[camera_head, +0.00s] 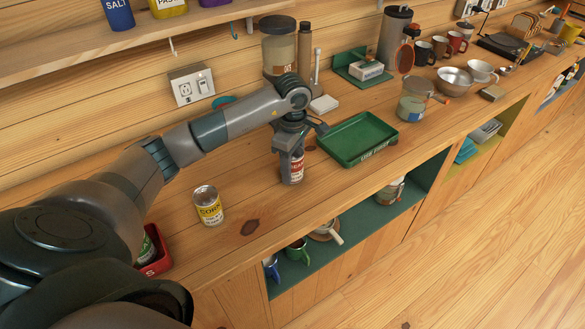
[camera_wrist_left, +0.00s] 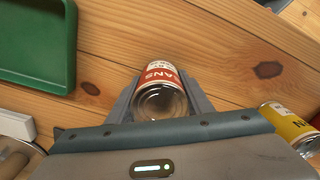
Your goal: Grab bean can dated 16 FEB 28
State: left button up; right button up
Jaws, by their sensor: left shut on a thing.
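A red and white bean can (camera_head: 292,168) stands on the wooden counter. My left gripper (camera_head: 291,160) reaches down from above and is shut on this can. In the left wrist view the can (camera_wrist_left: 162,92) sits between the two fingers, with "ANS" readable on its red band. No date is readable on it. A yellow and white corn can (camera_head: 208,206) stands apart on the counter to the left, and it also shows at the right edge of the left wrist view (camera_wrist_left: 289,124). My right gripper is not in view.
A green tray (camera_head: 358,138) lies right of the held can. A red tray with a green can (camera_head: 149,250) is at the lower left, partly hidden by my arm. The counter's front edge is close, with open shelves below. A glass jar (camera_head: 279,45) stands behind.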

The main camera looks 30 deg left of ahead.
aim_at(293, 158)
pick_arm(q)
jog(key=shift+r, duration=0.35)
notch_tip(293, 158, up, 2)
jog(key=shift+w+r+b, duration=0.1)
jog(key=shift+r+b, duration=0.05)
jog(key=shift+b, duration=0.75)
jog(key=d+r+b, duration=0.3)
jog(key=d+r, duration=0.4)
jog(key=d, duration=0.4)
jog(key=shift+d+r, duration=0.2)
jog(key=shift+d, duration=0.15)
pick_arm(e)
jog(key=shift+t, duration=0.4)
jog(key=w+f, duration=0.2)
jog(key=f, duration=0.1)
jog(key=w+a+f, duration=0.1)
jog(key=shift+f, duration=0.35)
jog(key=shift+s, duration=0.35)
